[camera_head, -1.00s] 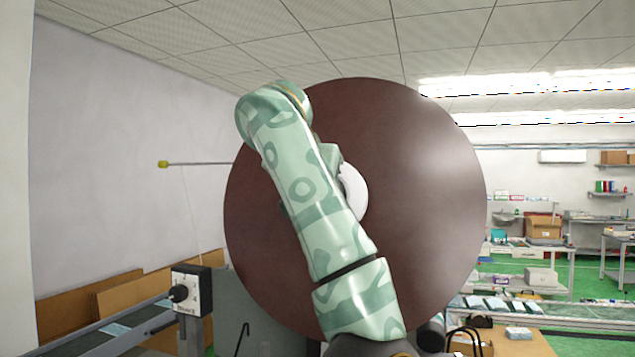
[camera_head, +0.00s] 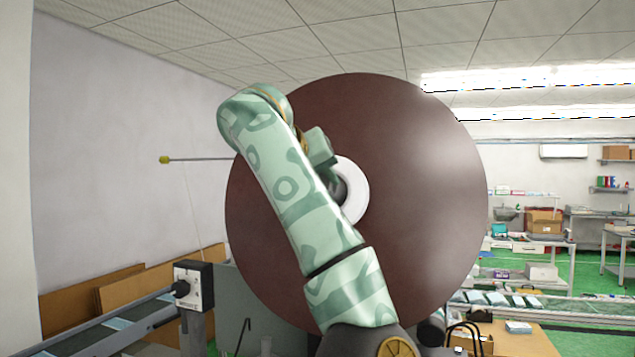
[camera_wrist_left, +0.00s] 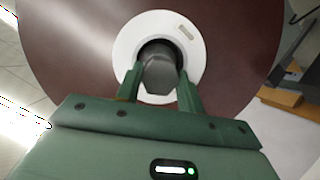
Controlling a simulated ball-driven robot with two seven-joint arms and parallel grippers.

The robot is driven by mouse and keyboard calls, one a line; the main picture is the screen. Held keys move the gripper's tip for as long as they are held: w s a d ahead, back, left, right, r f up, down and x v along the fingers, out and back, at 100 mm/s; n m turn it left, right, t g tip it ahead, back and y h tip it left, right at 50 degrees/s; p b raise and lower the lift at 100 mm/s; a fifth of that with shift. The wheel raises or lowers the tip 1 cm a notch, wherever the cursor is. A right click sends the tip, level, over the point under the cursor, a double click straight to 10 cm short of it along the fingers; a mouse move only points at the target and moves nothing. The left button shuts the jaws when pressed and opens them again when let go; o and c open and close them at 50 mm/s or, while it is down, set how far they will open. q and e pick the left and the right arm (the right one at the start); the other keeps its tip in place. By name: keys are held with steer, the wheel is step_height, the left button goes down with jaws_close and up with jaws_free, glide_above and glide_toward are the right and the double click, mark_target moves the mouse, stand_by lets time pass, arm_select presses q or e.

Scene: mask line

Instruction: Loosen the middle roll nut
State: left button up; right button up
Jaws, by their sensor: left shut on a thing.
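The middle roll is a large dark red-brown disc (camera_head: 430,170) facing me, with a white core ring (camera_head: 355,183) at its centre. In the left wrist view the white ring (camera_wrist_left: 190,38) surrounds a dark hole with a grey nut (camera_wrist_left: 160,76) in it. My left gripper (camera_wrist_left: 160,88) has one green finger on each side of the nut and is shut on it. In the head view my left arm crosses in front of the roll and hides most of the nut and the fingers. My right gripper is not in view.
A thin rod with a yellow tip (camera_head: 165,160) sticks out left of the roll. A control box with a black knob (camera_head: 192,287) stands at lower left beside a conveyor (camera_head: 100,335). Tables with boxes (camera_head: 543,222) stand at the far right.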

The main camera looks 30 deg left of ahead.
arm_select(q)
steer(key=shift+f, duration=0.2)
steer(key=o, duration=1)
steer(key=shift+r, duration=0.1)
steer(key=b+v, duration=0.7)
steer(key=v, duration=0.9)
steer(key=shift+s+r, duration=0.1)
steer(key=shift+r, duration=0.1)
